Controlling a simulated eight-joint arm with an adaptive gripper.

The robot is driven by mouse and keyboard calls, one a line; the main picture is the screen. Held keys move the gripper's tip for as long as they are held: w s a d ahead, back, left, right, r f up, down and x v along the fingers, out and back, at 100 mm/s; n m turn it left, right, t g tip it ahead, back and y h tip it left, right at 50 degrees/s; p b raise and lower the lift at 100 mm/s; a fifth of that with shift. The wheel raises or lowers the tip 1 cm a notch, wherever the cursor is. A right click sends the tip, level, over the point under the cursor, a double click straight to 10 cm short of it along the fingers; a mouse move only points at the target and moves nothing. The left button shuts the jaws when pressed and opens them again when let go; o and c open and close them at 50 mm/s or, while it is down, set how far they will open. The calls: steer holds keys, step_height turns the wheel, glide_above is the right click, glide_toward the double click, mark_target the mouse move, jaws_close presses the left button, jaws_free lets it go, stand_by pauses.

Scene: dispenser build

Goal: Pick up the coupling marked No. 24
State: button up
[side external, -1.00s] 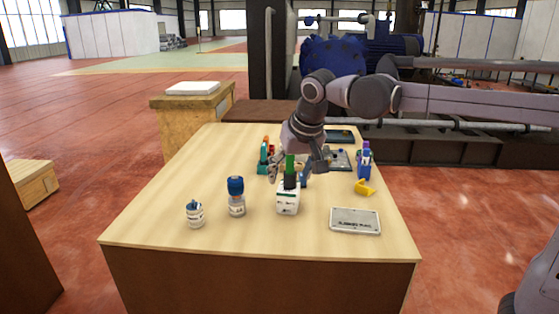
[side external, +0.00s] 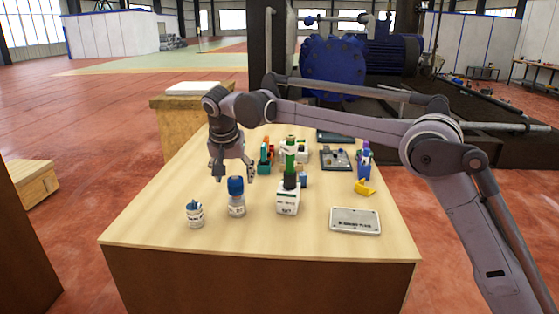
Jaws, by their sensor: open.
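No marking No. 24 is readable, so I cannot tell which part is the coupling. A white block (side external: 288,203) with a black and green upright part (side external: 290,165) stands at mid table; its dark print is too small to read. A clear and white bottle with a blue cap (side external: 236,187) stands left of it. A small white labelled jar (side external: 195,216) with a blue-grey top is further left. My gripper (side external: 233,174) is open and points down, just behind and above the blue-capped bottle, with nothing seen between its fingers.
Behind are a teal and orange item (side external: 265,157), a dark tray (side external: 335,159) with small parts and a blue holder (side external: 364,168). A yellow piece (side external: 364,187) and a grey lettered plate (side external: 355,220) lie at right. The table's front left is clear.

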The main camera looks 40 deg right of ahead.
mark_target(237, 192)
steer(key=shift+x, duration=4.15)
steer(key=shift+w+r, duration=0.1)
steer(key=shift+w, duration=0.05)
jaws_close()
